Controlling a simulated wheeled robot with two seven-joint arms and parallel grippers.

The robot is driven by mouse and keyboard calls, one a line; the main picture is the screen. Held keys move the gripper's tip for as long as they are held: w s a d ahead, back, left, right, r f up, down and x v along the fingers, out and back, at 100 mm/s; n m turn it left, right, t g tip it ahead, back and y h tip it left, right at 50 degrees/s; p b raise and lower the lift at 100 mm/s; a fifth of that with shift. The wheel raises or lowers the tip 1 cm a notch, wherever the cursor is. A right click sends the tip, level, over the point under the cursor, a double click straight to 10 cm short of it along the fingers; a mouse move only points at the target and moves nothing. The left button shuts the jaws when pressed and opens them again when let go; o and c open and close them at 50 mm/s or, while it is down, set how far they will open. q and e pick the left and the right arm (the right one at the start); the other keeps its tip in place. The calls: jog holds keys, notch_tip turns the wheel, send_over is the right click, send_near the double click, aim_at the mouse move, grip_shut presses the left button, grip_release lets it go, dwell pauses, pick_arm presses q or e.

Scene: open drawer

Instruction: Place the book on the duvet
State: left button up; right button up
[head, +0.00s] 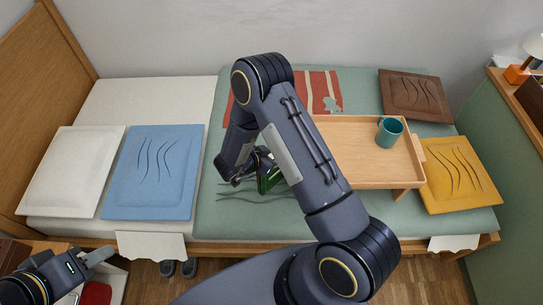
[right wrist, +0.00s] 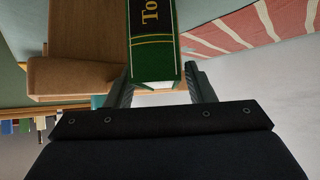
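The green book (head: 269,181) shows in part behind my right arm, over the sage-green duvet (head: 235,215). In the right wrist view the book (right wrist: 154,60), with gold lines and lettering on its spine, stands between the two fingers of my right gripper (right wrist: 160,85), which is shut on it. In the head view the right gripper (head: 257,166) is partly hidden by my arm. I cannot tell whether the book touches the duvet. My left gripper (head: 88,276) is at the lower left, open and empty, above an open drawer beside the bed.
A wooden bed tray (head: 350,172) with a teal mug (head: 389,132) stands on the duvet to the right. Blue (head: 155,172), white (head: 72,172), yellow (head: 458,175) and brown (head: 413,95) cushions lie around. A red striped cloth (head: 325,88) lies at the back. Duvet in front is clear.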

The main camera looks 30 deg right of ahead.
jog(key=shift+r, duration=0.2)
jog(key=v, duration=1.2)
jog(key=w+r+n+t+y, duration=0.1)
jog(key=w+r+t+y, duration=0.4)
jog(key=w+r+y, duration=0.5)
jog(key=s+r+n+t+y, duration=0.2)
jog(key=s+r+n+t, duration=0.15)
jog(key=r, duration=0.95)
jog(key=s+r+n+g+y, duration=0.25)
jog(key=s+r+n, duration=0.2)
jog(key=s, duration=0.55)
jog(key=s+d+f+n+g, duration=0.1)
jog(key=s+d+f+g, duration=0.1)
jog(key=s, duration=0.6)
jog(key=s+d+f+n+g+h, duration=0.1)
jog(key=s+d+f+n, duration=0.1)
jog(key=s, duration=0.7)
jog(key=shift+d+f+g, duration=0.4)
jog(key=shift+d+f, duration=0.1)
jog(key=shift+d, duration=0.1)
jog(key=shift+s+n, duration=0.1)
jog(key=shift+n, duration=0.2)
jog(key=shift+c, duration=0.2)
